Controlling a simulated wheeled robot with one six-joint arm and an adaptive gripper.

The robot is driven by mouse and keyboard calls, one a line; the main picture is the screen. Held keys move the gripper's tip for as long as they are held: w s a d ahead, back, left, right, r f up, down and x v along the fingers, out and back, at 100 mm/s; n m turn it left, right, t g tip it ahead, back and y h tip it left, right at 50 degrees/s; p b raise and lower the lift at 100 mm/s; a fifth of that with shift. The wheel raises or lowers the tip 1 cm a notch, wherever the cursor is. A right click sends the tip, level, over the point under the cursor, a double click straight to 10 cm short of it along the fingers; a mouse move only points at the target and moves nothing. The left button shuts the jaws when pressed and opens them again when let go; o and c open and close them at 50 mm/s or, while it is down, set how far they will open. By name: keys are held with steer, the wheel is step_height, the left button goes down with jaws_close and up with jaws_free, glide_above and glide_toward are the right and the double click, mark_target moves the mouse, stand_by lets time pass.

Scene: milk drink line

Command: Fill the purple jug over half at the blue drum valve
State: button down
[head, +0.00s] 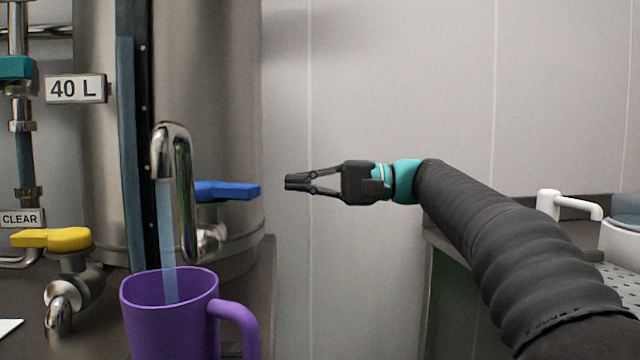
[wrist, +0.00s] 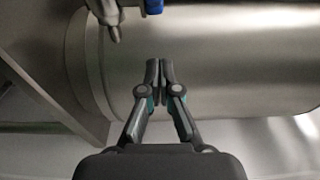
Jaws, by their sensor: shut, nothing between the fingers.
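The purple jug (head: 172,325) stands upright under the curved steel spout (head: 176,150) in the head view. A pale stream (head: 168,240) runs from the spout into the jug; the level inside is hidden by the jug's wall. The blue valve handle (head: 228,191) points to the right, on the steel drum (head: 205,80). A bit of the blue handle also shows at the top of the wrist view (wrist: 154,6). My gripper (head: 290,182) is shut and empty, a little right of the blue handle and apart from it. Its closed fingers also show in the wrist view (wrist: 159,66).
A yellow valve handle (head: 52,239) with a CLEAR label (head: 21,219) is at the left. A 40 L sign (head: 76,88) is on the drum. A white tap (head: 568,205) stands at the right. The wall behind my gripper is bare.

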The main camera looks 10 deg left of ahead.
mark_target(221, 191)
steer(key=s+a, duration=0.4)
steer(key=shift+s+a, duration=0.2)
steer(key=shift+a, duration=0.15)
steer(key=shift+d+b, duration=0.1)
steer(key=shift+b, duration=0.25)
